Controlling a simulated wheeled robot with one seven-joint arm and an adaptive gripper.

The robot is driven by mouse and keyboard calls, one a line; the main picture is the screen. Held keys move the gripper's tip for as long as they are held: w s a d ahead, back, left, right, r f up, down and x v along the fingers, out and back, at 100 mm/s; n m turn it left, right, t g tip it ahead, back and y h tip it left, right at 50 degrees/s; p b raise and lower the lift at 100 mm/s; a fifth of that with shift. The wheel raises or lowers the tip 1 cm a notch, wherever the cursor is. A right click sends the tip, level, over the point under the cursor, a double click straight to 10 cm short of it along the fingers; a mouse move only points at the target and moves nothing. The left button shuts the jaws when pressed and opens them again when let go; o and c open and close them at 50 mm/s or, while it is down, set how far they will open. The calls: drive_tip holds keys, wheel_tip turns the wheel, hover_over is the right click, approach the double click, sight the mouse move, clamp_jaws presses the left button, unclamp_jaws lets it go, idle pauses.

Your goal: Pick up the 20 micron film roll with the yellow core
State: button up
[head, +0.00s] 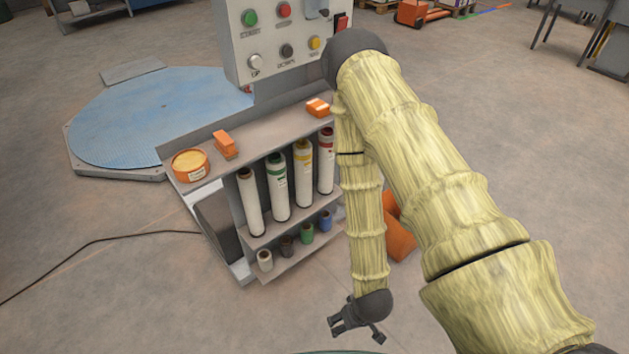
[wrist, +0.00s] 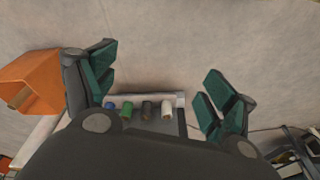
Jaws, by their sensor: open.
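The film roll with the yellow core (head: 304,178) is a white roll standing upright on the middle shelf of the rack, between the green-core roll (head: 278,190) and the red-core roll (head: 326,165). Any micron marking is too small to read. My gripper (head: 358,333) hangs low in front of and to the right of the rack, well apart from the rolls. It is open and empty, with its fingers spread in the wrist view (wrist: 160,75). The yellow-core roll cannot be made out in the wrist view.
A brown-core roll (head: 250,203) stands at the left end. Small cores, including a green one (head: 307,233), stand on the lower shelf. A tape roll (head: 190,165) and orange tools lie on top. An orange bin (wrist: 30,82) is beside the rack. Open floor lies in front.

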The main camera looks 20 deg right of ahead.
drive_tip(key=w+f+t+b, duration=0.3)
drive_tip(key=w+f+b, duration=0.25)
drive_tip(key=w, duration=0.65)
drive_tip(key=n+t+y+b, duration=0.25)
drive_tip(key=t+b, duration=0.95)
drive_tip(key=b, duration=0.9)
approach(303, 177)
wheel_tip(303, 177, down, 5)
drive_tip(key=w+d, duration=0.1)
drive_tip(key=w, duration=0.2)
drive_tip(key=shift+y, duration=0.25)
drive_tip(key=shift+w+a+r+b, duration=0.2)
drive_tip(key=shift+w+b, duration=0.4)
drive_tip(key=shift+w, duration=1.1)
drive_tip(key=shift+w+a+r+b, duration=0.1)
drive_tip(key=shift+w+a+b, duration=0.35)
drive_tip(key=shift+w, duration=1.25)
drive_tip(key=shift+w+a+r+b, duration=0.15)
drive_tip(key=shift+w+b, duration=0.55)
drive_tip(key=shift+w, duration=1)
drive_tip(key=shift+c, duration=0.2)
drive_tip(key=c, duration=1.3)
drive_tip(key=shift+r, duration=0.1)
drive_tip(key=c, duration=0.3)
